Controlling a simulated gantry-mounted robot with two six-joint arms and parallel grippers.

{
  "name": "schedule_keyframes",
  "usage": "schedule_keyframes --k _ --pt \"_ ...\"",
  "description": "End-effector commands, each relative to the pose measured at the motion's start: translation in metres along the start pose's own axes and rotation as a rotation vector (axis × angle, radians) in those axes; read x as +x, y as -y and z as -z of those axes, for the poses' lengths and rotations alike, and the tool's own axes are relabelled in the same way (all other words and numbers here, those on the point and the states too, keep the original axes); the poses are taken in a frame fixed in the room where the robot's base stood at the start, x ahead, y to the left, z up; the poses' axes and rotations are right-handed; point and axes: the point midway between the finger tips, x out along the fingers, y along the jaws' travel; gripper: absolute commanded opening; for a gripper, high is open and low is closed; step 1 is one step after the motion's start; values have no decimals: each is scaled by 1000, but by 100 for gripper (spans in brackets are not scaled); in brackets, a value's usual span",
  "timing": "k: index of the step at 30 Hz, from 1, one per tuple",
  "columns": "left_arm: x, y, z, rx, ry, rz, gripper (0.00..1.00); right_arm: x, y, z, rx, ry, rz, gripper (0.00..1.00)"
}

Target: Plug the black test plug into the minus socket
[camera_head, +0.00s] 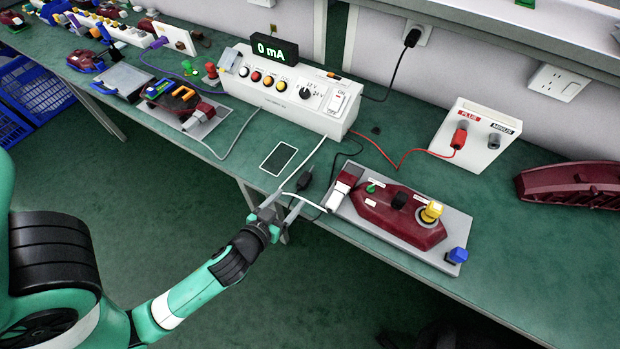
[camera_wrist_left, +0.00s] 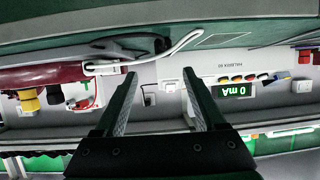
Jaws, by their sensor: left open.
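The black test plug (camera_head: 304,181) lies on the green bench near its front edge, by a white cable. A dark shape that looks like it shows in the wrist view (camera_wrist_left: 132,45). The minus socket (camera_head: 494,141) is the black socket on the white box (camera_head: 468,146) at the right; no plug sits in it. A red plug (camera_head: 459,138) is in the plus socket beside it. My left gripper (camera_head: 289,204) is open and empty at the front edge, just short of the black plug; its spread fingers show in the wrist view (camera_wrist_left: 160,80). My right gripper is not visible.
A maroon lamp on a grey plate (camera_head: 400,213) stands right of the gripper. The white tester (camera_head: 290,95), reading 0 mA, stands behind. A dark flat pad (camera_head: 279,158) lies between. A maroon housing (camera_head: 572,182) lies far right.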

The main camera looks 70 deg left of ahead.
Motion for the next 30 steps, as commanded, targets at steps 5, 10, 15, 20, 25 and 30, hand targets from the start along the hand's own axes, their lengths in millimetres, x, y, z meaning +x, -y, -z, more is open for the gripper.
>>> schedule_keyframes --k 5,10,15,20,25,30 --pt "14 0 1 -5 -5 2 72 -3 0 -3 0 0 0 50" --pt "49 0 1 -7 -7 2 72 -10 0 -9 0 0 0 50" --pt "66 0 2 -3 -5 -1 72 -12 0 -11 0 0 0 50" --pt "71 1 1 -4 -5 0 72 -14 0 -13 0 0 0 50" --pt "100 8 -3 -6 -7 1 72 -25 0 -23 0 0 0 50" --pt "118 7 -1 -3 -5 -2 72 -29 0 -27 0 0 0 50"
